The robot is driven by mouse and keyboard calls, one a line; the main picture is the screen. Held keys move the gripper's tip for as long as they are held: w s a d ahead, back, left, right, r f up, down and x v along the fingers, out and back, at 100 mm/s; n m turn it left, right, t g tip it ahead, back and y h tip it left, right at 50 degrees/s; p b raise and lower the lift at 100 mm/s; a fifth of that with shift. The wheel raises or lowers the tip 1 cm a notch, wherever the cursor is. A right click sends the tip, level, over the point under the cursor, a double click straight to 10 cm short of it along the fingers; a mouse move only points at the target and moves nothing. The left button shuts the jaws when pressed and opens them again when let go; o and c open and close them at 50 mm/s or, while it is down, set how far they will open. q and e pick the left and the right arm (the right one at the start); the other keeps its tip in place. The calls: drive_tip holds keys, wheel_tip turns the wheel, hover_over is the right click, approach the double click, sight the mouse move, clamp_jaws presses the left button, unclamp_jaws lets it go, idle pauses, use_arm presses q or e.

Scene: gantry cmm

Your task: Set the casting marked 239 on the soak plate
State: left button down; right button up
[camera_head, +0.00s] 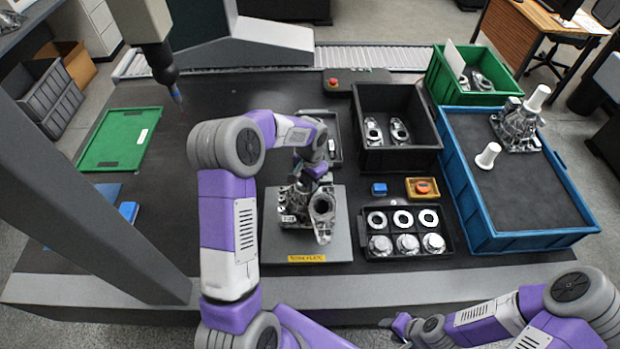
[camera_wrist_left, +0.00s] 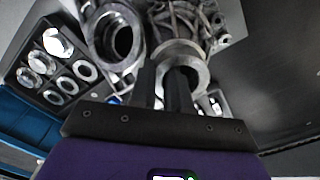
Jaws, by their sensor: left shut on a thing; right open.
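A grey metal casting (camera_head: 300,204) is over the grey soak plate (camera_head: 335,240), which has a yellow label on its front edge. The casting looks upright and seems to rest on the plate, but a small gap cannot be ruled out. A small tag shows on its left side; its number is too small to read. My left gripper (camera_head: 316,172) reaches down from above and is shut on the casting. In the left wrist view its fingers (camera_wrist_left: 176,92) are at a round collar of the casting (camera_wrist_left: 178,48). My right gripper (camera_head: 394,324) is open and empty at the front edge.
A blue bin (camera_head: 590,222) at right holds another casting (camera_head: 520,125) and a white-topped part (camera_head: 488,155). A black tray (camera_head: 408,250) of rings stands right of the plate, with a black bin (camera_head: 397,100) behind. A green tray (camera_head: 120,140) lies left, near the gantry probe (camera_head: 165,70).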

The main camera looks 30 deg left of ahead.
sight(306, 205)
use_arm(q)
drive_tip(key=shift+w+f, duration=0.15)
drive_tip(key=shift+f, duration=1.6)
drive_tip(key=c, duration=1.1)
unclamp_jaws()
drive_tip(key=shift+s+f, duration=0.1)
drive_tip(key=shift+s, duration=0.1)
